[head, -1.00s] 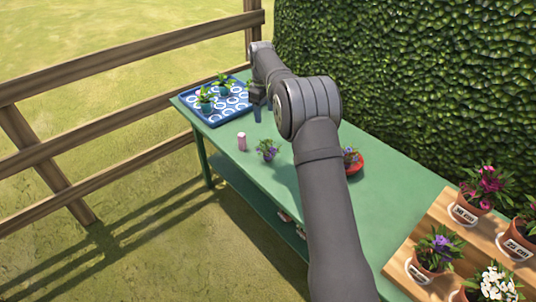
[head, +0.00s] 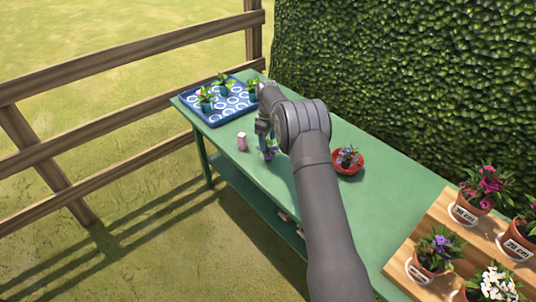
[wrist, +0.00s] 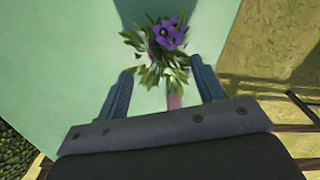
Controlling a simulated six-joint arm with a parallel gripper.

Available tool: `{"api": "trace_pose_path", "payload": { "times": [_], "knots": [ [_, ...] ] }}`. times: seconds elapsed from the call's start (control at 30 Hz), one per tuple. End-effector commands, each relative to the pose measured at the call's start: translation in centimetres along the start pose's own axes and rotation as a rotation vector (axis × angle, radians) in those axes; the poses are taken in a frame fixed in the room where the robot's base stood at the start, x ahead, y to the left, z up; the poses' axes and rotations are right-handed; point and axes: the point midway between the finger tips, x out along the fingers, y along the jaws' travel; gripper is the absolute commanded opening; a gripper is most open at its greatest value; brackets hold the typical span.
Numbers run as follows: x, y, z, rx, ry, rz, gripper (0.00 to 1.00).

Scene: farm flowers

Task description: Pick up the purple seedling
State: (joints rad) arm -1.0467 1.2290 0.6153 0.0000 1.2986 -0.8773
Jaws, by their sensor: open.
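The purple seedling (head: 269,152) stands on the green table, partly hidden by my gripper in the head view. In the wrist view its purple flower and green leaves (wrist: 166,38) show just beyond the fingertips, roughly centred between them. My gripper (wrist: 162,72) is open and empty, with one finger on each side of the lower leaves. In the head view my gripper (head: 262,128) is right by the seedling, partly behind my arm.
A small pink object (head: 242,142) stands close left of the seedling. A blue tray (head: 214,119) with several seedlings is at the far end. A red bowl (head: 348,171) holds another purple-flowered plant. A wooden stand (head: 446,225) with labelled pots is at right.

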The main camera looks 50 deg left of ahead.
Motion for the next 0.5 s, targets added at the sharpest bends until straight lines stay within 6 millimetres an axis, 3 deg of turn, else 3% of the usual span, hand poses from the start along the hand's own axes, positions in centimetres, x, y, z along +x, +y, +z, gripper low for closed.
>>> {"api": "trace_pose_path", "payload": {
  "times": [0.17,0.4,0.5],
  "knots": [
    [1.1,-0.1,0.1,0.0,0.0,0.0,0.63],
    [4.7,-0.4,0.5,0.001,-0.001,0.0,0.63],
    [5.2,-0.4,0.4,0.001,0.0,0.001,0.63]
  ]
}}
